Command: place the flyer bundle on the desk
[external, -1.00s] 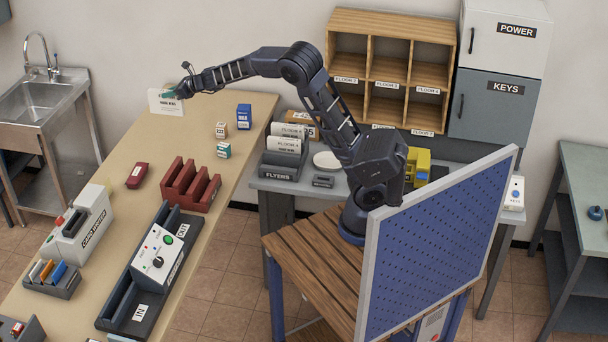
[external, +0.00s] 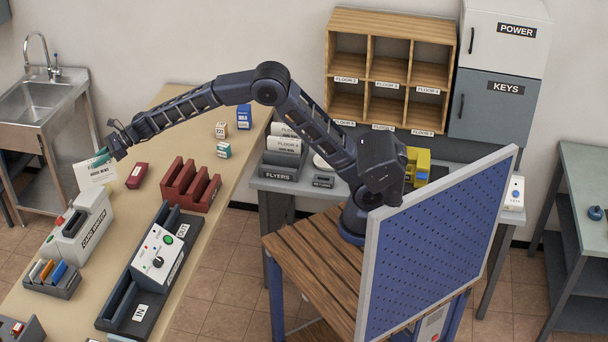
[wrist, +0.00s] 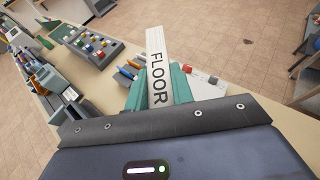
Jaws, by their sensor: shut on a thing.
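A white flyer bundle (external: 95,172) is held upright by my gripper (external: 103,158) near the left edge of the tan desk (external: 150,240), above or at its surface; I cannot tell if it touches. In the wrist view the bundle (wrist: 157,70) shows edge-on with the word FLOOR, between the teal fingers of my gripper (wrist: 158,90). The fingers are shut on it. Other flyer bundles (external: 284,146) stand in the dark FLYERS holder on the grey table.
On the desk are a red stapler-like item (external: 137,175), a red divided rack (external: 190,186), a card writer (external: 77,226), a sorter machine (external: 152,262) and small boxes (external: 243,117). A sink (external: 40,100) stands left.

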